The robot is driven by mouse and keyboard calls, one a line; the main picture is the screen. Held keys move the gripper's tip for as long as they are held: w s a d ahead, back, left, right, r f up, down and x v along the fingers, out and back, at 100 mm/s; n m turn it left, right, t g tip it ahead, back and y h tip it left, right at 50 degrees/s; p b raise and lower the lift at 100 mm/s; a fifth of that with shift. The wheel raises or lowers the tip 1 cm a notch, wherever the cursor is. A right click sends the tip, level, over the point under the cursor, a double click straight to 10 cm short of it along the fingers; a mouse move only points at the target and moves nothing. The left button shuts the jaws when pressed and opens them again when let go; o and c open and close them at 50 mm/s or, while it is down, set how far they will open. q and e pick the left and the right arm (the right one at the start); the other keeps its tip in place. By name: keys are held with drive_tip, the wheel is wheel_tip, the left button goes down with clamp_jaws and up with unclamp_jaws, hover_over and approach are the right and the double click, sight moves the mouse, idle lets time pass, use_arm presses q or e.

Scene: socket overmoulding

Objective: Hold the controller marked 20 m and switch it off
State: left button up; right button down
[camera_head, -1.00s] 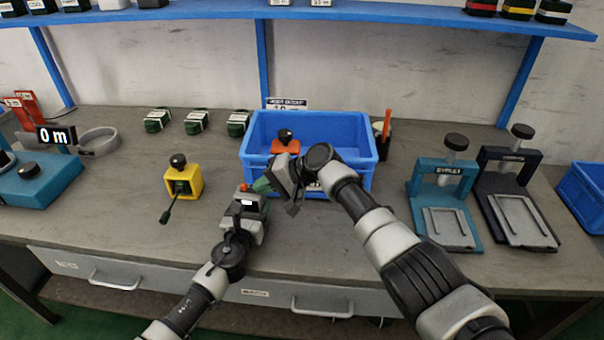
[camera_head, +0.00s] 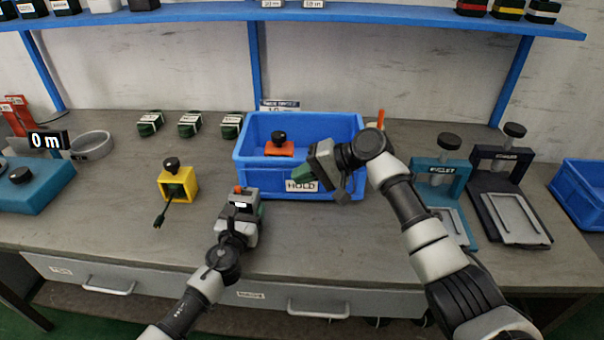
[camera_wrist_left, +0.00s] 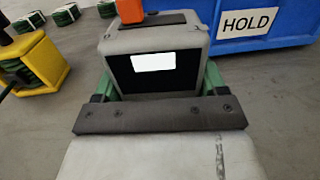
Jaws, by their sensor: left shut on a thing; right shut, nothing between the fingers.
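A grey controller with a black face, a blank white label or screen and an orange button on top (camera_wrist_left: 153,62) fills the middle of the left wrist view. It also shows in the head view (camera_head: 242,201), on or just above the table in front of the blue bin. My left gripper (camera_head: 241,218) is shut on it, with green fingers along both sides. I cannot read any length marking on it. My right gripper (camera_head: 303,174) is shut and empty, in front of the bin's front wall, to the right of the controller and apart from it.
The blue bin (camera_head: 352,183) marked HOLD has an orange part with a black knob (camera_head: 279,146) inside. A yellow fixture (camera_head: 177,184) stands left. Several green coils (camera_head: 189,125) lie behind it. Teal (camera_head: 437,172) and dark (camera_head: 500,165) presses stand right. The table's front middle is clear.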

use_arm(q)
drive_tip(key=o, duration=1)
drive_tip(key=shift+c, duration=0.2)
